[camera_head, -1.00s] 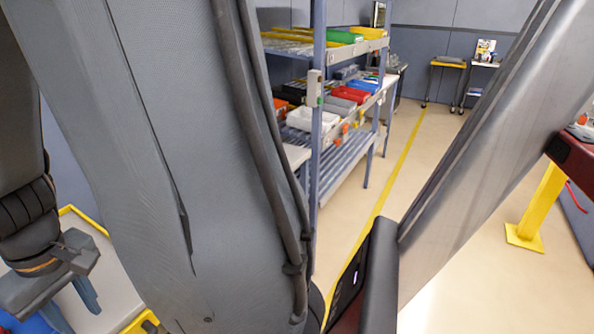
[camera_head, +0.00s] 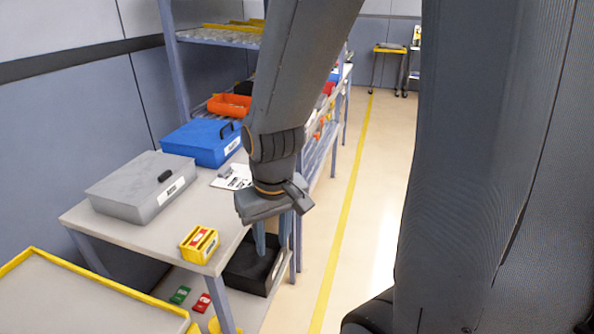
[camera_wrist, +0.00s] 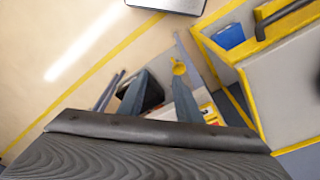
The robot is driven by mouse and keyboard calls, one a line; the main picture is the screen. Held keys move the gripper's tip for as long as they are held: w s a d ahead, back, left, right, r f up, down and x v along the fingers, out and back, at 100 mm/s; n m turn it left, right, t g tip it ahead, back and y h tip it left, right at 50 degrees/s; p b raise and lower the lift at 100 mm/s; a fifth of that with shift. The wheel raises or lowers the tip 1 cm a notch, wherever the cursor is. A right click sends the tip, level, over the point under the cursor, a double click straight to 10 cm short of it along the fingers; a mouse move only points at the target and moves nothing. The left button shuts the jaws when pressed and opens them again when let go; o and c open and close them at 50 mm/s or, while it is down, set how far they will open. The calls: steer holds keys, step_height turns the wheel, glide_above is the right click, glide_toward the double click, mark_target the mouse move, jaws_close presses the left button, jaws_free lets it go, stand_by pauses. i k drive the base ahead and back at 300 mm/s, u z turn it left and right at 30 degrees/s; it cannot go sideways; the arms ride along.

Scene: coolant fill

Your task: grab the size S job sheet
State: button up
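White printed sheets (camera_head: 232,177) lie on the workbench (camera_head: 100,215) in the head view, beside the blue case and partly behind my wrist. Their print is too small to read, so I cannot tell which is size S. My gripper (camera_head: 271,240) points down near the bench's right edge, in front of the sheets. Its two fingers are apart with nothing seen between them. In the wrist view the fingers (camera_wrist: 166,92) also stand apart. No job sheet can be made out there.
A grey case (camera_head: 140,185), a blue case (camera_head: 203,140) and a small yellow box (camera_head: 199,244) stand on the bench. A black bin (camera_head: 250,268) is below my gripper. A yellow-edged cart (camera_head: 90,300) is front left. Floor is clear to the right.

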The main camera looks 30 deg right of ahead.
mark_target(234, 177)
steer(key=z, duration=0.2)
steer(key=k, duration=1.05)
steer(key=z, duration=1)
steer(key=i, duration=1.75)
steer(key=u, duration=1.05)
steer(key=i, duration=0.45)
steer(key=u, duration=0.45)
